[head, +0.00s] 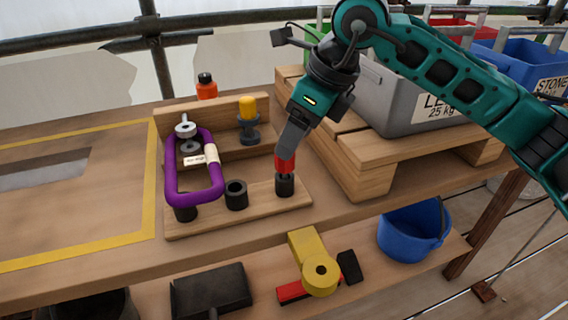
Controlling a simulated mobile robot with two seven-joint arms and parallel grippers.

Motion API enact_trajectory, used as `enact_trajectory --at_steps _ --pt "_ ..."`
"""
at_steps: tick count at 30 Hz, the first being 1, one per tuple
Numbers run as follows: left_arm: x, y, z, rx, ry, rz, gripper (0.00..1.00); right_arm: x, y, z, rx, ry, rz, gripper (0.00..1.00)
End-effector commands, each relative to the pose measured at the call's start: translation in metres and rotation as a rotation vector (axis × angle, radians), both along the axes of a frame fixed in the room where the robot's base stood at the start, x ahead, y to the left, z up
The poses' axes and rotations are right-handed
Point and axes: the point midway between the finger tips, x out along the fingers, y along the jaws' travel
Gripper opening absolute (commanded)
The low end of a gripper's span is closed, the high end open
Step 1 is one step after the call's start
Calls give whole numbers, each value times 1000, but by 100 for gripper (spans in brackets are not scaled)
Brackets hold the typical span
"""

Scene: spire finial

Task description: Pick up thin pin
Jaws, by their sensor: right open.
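My right gripper (286,160) points down at the right end of a low wooden board, just over a small black holder (285,187). A red piece shows at its fingertips, directly above the holder; I cannot tell whether it is the thin pin's top or part of the fingers. No thin pin shows clearly apart from it. The fingers are seen nearly edge-on, so the gap between them is hidden. A second black holder (237,195), with an open top, stands to the left. A third black holder (184,214) is partly behind a purple loop. My left gripper is not in view.
The purple loop (172,180) with a tag stands near a silver disc-shaped piece (186,129). A grey crate (388,100) sits on a wooden pallet (365,165) at right. The taped area at left has free room.

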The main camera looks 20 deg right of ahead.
Motion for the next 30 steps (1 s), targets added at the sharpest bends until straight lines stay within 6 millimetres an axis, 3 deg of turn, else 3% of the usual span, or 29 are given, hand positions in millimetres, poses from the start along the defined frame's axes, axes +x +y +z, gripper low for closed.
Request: enact_trajectory --at_steps 8,17,24,30 --pt "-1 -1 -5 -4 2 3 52 4 7 -18 1 1 3 65" --pt "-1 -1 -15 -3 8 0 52 14 22 -56 2 2 2 65" --pt "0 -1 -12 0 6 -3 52 15 23 -59 1 0 1 65" --pt "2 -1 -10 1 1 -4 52 15 23 -58 1 0 1 47"
